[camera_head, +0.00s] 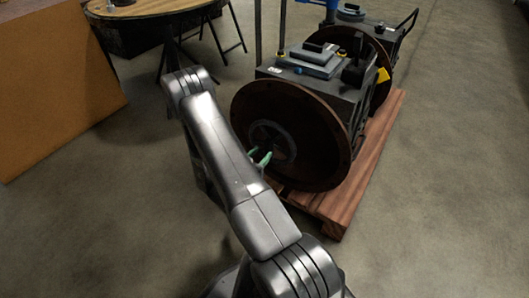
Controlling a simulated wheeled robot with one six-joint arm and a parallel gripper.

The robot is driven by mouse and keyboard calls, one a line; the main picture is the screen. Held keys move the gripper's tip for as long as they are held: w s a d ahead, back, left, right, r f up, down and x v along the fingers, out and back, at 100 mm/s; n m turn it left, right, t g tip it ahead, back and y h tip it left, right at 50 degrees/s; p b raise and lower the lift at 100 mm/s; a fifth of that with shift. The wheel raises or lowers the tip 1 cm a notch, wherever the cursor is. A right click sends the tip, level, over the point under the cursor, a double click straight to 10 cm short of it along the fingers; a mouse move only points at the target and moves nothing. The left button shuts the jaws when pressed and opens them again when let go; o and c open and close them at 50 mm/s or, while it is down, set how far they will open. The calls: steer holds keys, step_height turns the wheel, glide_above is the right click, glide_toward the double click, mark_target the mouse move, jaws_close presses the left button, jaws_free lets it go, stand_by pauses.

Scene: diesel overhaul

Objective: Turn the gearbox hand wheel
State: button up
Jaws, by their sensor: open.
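The gearbox (335,82) is a dark grey block on a wooden pallet. A large round brown disc (310,160) stands upright on its near face. A smaller ring with spokes (268,133) at the disc's centre looks like the hand wheel. My gripper (262,158) has green fingertips and is open. It is in front of the disc, just below and left of the small wheel. The picture does not show clearly whether the fingertips touch it. My arm hides part of the disc's left side.
The wooden pallet (357,186) sticks out on the right and front. A second machine (379,25) stands behind. A round table (150,9) with thin legs is at the back left. An orange-brown box (55,90) is at the left. The floor at right is clear.

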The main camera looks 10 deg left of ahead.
mark_target(266, 148)
steer(key=shift+x, duration=1.6)
steer(key=shift+c, duration=0.2)
jaws_close()
steer(key=shift+n, duration=0.3)
